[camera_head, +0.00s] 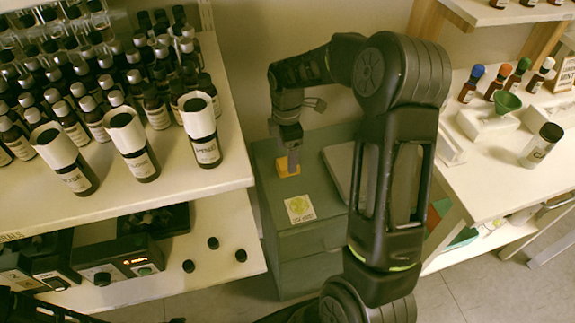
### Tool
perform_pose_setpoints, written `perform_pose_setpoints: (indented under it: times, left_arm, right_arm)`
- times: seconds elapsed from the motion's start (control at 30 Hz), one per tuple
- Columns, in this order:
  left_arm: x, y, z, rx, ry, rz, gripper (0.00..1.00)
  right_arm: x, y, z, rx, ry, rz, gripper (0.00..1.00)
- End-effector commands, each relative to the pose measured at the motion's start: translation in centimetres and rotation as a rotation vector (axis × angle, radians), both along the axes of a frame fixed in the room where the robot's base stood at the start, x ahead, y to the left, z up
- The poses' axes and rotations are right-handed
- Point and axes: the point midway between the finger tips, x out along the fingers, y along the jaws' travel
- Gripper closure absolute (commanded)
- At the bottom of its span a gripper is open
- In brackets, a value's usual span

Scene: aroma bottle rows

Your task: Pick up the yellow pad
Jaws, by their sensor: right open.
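The yellow pad (285,169) is a small yellow block on the green-grey cabinet top, near its back left. My right gripper (291,160) points down right at the pad, and its fingers hide part of it. The gripper is open; whether its fingers touch the pad I cannot tell. My left gripper is not in view.
A white card with a yellow-green print (300,209) lies on the cabinet top (308,236), nearer the front. A shelf (190,190) with rows of dark bottles stands at left. A white counter (488,185) with a green funnel (509,102) stands at right.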

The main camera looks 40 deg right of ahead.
Motion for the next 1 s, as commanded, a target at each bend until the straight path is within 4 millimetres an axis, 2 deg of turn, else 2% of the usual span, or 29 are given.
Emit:
perform_pose_setpoints:
  times: [0.2,0.3,0.93,1.0]
  left_arm:
    - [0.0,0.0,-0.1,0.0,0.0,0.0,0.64]
    - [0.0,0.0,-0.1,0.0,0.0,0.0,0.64]
    - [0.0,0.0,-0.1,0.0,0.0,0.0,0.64]
    - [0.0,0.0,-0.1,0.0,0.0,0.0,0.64]
  right_arm:
    - [0.0,-0.2,-3.3,0.001,0.004,0.0,0.25]
    - [0.0,-0.2,-4.2,0.001,0.003,0.0,0.25]
    - [0.0,-0.2,-4.3,0.0,0.001,0.0,0.25]
    - [0.0,-0.2,-4.3,0.0,0.001,0.0,0.3]
